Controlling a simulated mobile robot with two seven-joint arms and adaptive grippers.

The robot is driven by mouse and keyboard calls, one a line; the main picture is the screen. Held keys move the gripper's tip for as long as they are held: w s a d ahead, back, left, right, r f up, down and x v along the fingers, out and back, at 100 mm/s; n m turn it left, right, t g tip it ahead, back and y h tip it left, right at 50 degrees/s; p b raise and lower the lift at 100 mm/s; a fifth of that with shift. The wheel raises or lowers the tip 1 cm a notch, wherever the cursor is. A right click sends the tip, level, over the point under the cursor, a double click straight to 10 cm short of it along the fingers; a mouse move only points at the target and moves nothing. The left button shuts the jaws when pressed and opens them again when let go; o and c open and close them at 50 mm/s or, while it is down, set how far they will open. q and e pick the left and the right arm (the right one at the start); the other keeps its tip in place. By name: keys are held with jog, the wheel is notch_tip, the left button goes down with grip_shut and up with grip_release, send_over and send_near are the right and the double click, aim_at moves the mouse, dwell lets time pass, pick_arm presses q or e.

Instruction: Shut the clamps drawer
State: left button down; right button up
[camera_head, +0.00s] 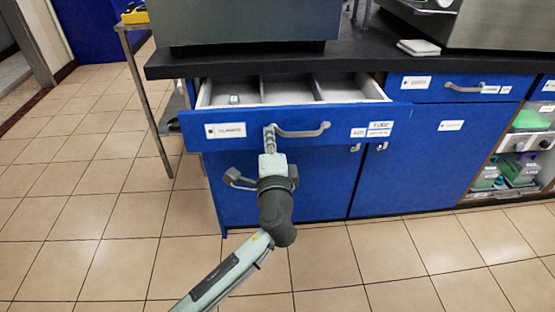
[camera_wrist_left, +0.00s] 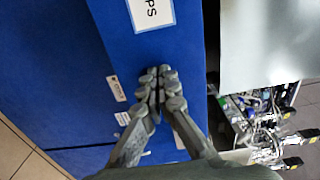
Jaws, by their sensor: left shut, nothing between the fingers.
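The clamps drawer (camera_head: 215,115) is pulled out from under the black bench top, its blue front standing forward and its pale, divided inside showing. Its white label (camera_head: 225,130) is on the left of the front. A grey bar handle (camera_head: 305,132) is to the right of the label. My left gripper (camera_head: 269,131) is shut and empty, its tips at the drawer front by the handle's left end. In the left wrist view the shut fingertips (camera_wrist_left: 160,84) are at the blue front (camera_wrist_left: 90,60), below the label (camera_wrist_left: 151,12). Whether they touch it, I cannot tell. My right gripper is not in view.
Cupboard doors (camera_head: 285,175) are below the drawer. Another drawer (camera_head: 460,88), closed, is to the right. Large grey equipment (camera_head: 250,22) stands on the bench top (camera_head: 370,60). Shelves with bottles (camera_head: 520,170) are at the far right. Tiled floor (camera_head: 110,200) in front is clear.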

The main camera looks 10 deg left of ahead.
pick_arm(q)
jog(key=b+x, duration=0.1)
jog(key=x, duration=0.8)
jog(key=shift+w+a+f+b, duration=0.15)
jog(key=shift+w+b, duration=0.15)
jog(key=b+x, duration=0.2)
jog(key=x, duration=0.5)
jog(key=shift+w+a, duration=0.1)
jog(key=shift+w, duration=0.3)
jog(key=shift+w+a+b, duration=0.2)
jog(key=shift+w+b, duration=0.1)
jog(key=shift+w, duration=0.4)
jog(key=shift+r, duration=0.25)
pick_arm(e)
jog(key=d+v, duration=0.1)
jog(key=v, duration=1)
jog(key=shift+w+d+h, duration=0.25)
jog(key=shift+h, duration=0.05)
pick_arm(q)
jog(key=shift+a+r, duration=0.1)
jog(key=shift+r, duration=0.05)
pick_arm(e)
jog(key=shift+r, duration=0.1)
